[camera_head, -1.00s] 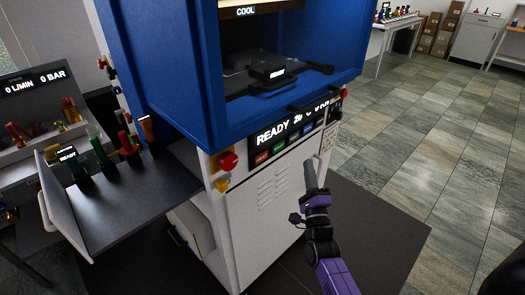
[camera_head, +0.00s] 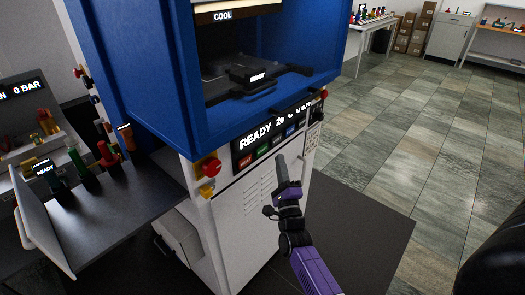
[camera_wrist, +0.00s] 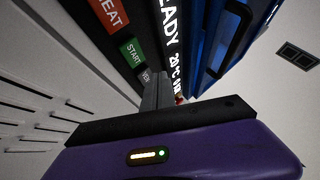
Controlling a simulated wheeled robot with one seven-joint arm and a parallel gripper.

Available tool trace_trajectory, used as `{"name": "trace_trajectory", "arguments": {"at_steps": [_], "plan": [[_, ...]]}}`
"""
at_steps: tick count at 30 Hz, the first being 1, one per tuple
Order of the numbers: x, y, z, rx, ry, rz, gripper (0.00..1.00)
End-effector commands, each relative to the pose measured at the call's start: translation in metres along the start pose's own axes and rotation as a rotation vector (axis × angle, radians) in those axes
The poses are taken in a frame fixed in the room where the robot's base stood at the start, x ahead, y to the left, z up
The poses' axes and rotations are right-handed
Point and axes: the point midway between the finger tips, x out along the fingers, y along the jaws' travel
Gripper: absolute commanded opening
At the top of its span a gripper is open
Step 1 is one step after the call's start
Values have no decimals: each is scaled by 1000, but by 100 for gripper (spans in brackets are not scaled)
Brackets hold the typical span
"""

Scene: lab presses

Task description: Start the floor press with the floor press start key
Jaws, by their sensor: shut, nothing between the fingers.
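The floor press (camera_head: 245,215) has a blue upper housing and a white lower cabinet. Its sloping black panel shows "READY" and a temperature, with a row of coloured keys below. The green start key (camera_head: 262,150) sits between the red heat key (camera_head: 245,161) and further keys to the right. In the wrist view the green START key (camera_wrist: 132,52) is left of my fingertips, beside the red HEAT key (camera_wrist: 108,14). My gripper (camera_head: 281,160) is shut and empty, pointing up in front of the panel, right of the start key. I cannot tell its gap to the panel.
A red emergency knob (camera_head: 208,168) sits at the panel's left corner, and a bar handle (camera_head: 308,130) stands out near the right. A grey side table (camera_head: 115,215) with coloured items is at left. The tiled floor (camera_head: 390,160) at right is clear.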

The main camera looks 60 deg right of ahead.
Motion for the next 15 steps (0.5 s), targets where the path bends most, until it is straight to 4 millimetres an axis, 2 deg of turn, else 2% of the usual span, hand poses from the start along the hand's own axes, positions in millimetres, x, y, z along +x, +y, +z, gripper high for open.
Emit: {"name": "trace_trajectory", "arguments": {"at_steps": [6, 15], "plan": [[17, 15, 12, 1, -1, -1, 0], [27, 20, 20, -1, 0, 0, 0]]}}
